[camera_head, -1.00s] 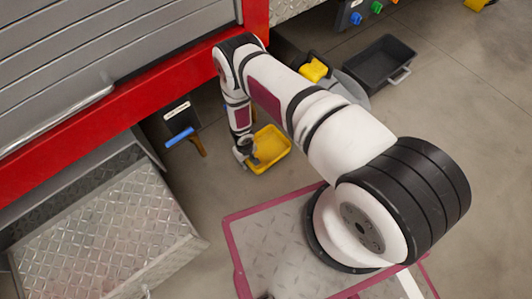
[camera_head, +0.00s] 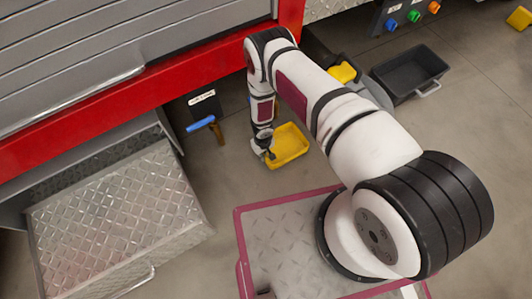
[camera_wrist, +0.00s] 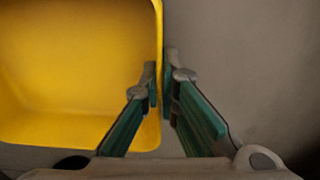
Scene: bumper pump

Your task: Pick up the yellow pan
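The yellow pan (camera_head: 290,146) is a shallow rectangular tray by the floor in front of the red-framed cabinet. In the wrist view the pan (camera_wrist: 75,60) fills the left side. My gripper (camera_head: 268,157) is at the pan's left edge in the head view. In the wrist view my gripper (camera_wrist: 161,75) has one finger inside the pan and one outside, with the tips close together on its side wall. It appears shut on that wall. I cannot tell whether the pan touches the floor.
A black tray (camera_head: 408,73) lies on the floor at the upper right. A blue-handled tool (camera_head: 203,123) is near the cabinet's red lower edge (camera_head: 100,110). An open metal drawer (camera_head: 120,220) is at the left. Floor right of the black tray is clear.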

